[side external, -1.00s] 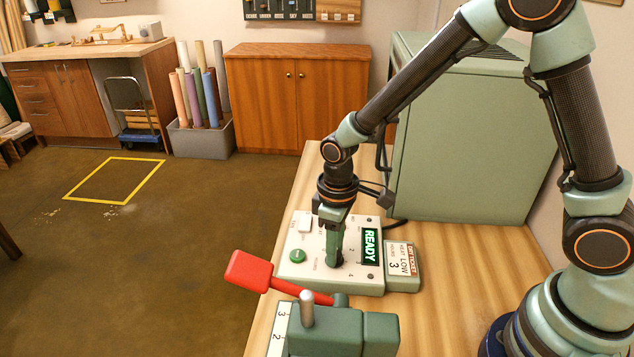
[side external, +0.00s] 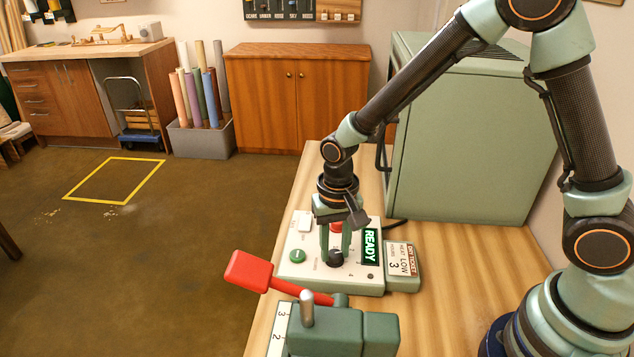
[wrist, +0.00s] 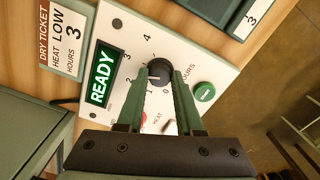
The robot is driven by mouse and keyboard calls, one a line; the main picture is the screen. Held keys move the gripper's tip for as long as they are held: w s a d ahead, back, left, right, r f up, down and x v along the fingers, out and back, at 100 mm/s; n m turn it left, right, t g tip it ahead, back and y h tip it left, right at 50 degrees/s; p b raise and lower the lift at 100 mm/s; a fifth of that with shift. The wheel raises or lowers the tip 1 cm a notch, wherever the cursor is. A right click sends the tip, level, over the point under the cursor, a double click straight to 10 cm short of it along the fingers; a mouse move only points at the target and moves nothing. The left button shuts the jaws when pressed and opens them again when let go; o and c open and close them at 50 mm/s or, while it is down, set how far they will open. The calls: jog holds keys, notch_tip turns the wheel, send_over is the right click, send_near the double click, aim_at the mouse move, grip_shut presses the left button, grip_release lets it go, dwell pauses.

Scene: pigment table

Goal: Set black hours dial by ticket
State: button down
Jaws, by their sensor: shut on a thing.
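The black hours dial (side external: 336,258) sits on the white face of the control panel (side external: 298,272). In the wrist view the dial (wrist: 159,70) has numbers 0 to 4 around it. A small pale mark shows on its face, seemingly toward the 1 and 2 side; I cannot tell the exact number. My gripper (side external: 335,250) points down and is shut on the dial, one finger on each side. The ticket (side external: 401,260) right of the panel reads DRY TICKET, HEAT LOW, HOURS 3. It also shows in the wrist view (wrist: 66,38).
A lit green READY display (side external: 370,246), a green button (side external: 298,256) and a partly hidden red control (side external: 336,227) are on the panel. A large green cabinet (side external: 465,140) stands behind on the wooden table (side external: 450,285).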

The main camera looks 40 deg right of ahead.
aim_at(335, 253)
jog(key=shift+m, duration=1.9)
jog(key=c, duration=0.6)
grip_release()
jog(key=shift+o, duration=0.2)
jog(key=shift+r, duration=0.1)
notch_tip(335, 253, up, 12)
